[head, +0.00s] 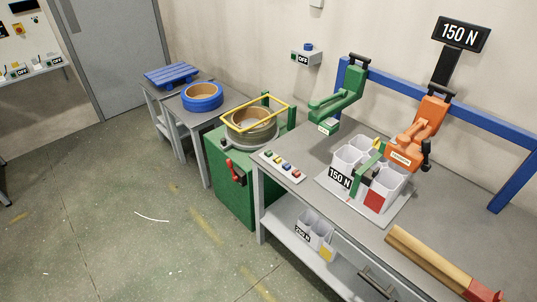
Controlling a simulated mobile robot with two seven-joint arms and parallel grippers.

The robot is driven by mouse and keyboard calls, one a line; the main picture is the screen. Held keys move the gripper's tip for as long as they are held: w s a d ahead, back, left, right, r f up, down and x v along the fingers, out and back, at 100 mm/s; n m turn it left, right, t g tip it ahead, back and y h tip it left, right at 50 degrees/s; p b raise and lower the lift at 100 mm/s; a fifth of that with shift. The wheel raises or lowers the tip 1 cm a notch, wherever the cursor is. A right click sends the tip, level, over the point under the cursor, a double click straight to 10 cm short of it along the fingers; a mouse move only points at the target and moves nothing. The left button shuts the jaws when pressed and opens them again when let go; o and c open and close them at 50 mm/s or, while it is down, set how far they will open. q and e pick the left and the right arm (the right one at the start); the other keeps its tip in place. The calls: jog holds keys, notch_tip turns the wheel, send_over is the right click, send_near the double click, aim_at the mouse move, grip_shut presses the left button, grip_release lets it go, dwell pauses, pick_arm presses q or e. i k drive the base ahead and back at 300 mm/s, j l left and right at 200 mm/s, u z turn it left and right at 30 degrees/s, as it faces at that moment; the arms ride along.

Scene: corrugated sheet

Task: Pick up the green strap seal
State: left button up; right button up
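A pale strip (281,167) with several small coloured pieces lies on the front left corner of the grey workbench. The piece at its far left end looks green (268,154) and may be the green strap seal. It is too small to tell its exact shape. Red, blue and yellow tones show on the other pieces. Neither of my grippers is in the head view.
Green (340,100) and orange (420,130) tools are above. A green cabinet (232,185) with a ringed drum stands left. Floor at left is open.

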aim_at(267, 153)
jog(key=i+j+z, duration=0.1)
jog(key=z, duration=0.35)
jog(key=i+j+z, duration=0.15)
jog(key=z, duration=0.3)
jog(key=i+j+z, duration=0.1)
jog(key=z, duration=0.4)
jog(key=i+j+z, duration=0.1)
jog(key=j+z, duration=0.4)
jog(key=j, duration=0.65)
jog(key=j+z, duration=0.15)
jog(key=j, duration=2.1)
jog(key=i, duration=0.05)
